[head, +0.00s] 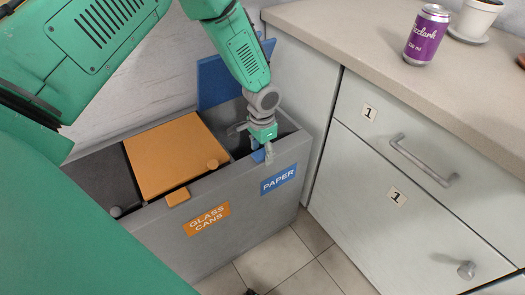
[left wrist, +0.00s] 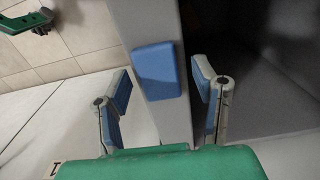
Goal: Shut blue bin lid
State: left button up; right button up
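The blue lid (head: 218,82) of the paper bin stands raised against the wall at the back, partly hidden by my left arm. The bin's opening below it is uncovered. My left gripper (head: 264,152) is over the bin's front rim, above the PAPER label (head: 278,179). In the left wrist view, my left gripper (left wrist: 163,88) is open, with a finger on each side of a blue tab (left wrist: 157,72) on the grey rim. I cannot tell whether they touch it. A green and dark part of mine, perhaps my right gripper, shows at the wrist view's top left.
The orange lid (head: 170,155) of the glass and cans bin lies shut beside the opening, with a dark lid (head: 103,178) further left. A counter (head: 400,75) with drawers stands close on the right, holding a purple can (head: 427,35) and a white cup (head: 479,16).

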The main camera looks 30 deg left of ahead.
aim_at(262, 153)
pick_arm(q)
jog(key=shift+r, duration=0.15)
notch_tip(262, 153, up, 12)
jog(key=shift+f, duration=0.2)
dwell(0.4)
